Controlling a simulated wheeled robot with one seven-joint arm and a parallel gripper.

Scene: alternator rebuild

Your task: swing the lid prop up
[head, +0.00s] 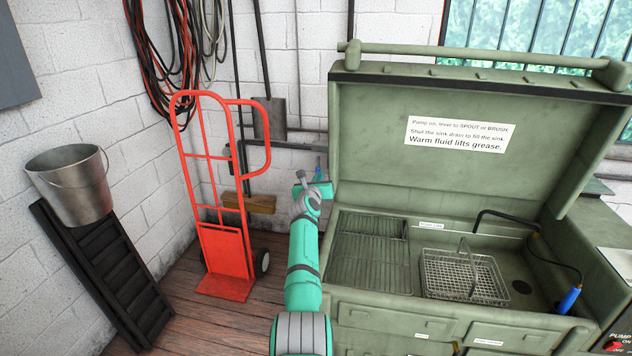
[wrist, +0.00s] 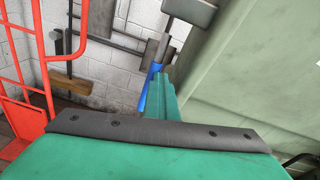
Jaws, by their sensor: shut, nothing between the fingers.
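The green parts washer's lid (head: 375,140) stands raised, leaning back over the open sink. A thin piece with a blue lower part and a grey upper part, perhaps the lid prop (head: 318,172), shows by the lid's left edge. In the wrist view it (wrist: 153,92) stands just beyond the fingers, partly hidden by them; I cannot tell whether they touch it. My teal gripper (head: 316,188) is shut and empty at the sink's back left corner, close to the lid's left side. Its fingers also show in the wrist view (wrist: 164,102).
A wire basket (head: 463,276) and a slatted rack (head: 368,262) are in the sink, with a blue-handled brush (head: 570,300) at right. A red hand truck (head: 225,250) stands left of my arm. A metal bucket (head: 75,190) is farther left. Floor between truck and washer is narrow.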

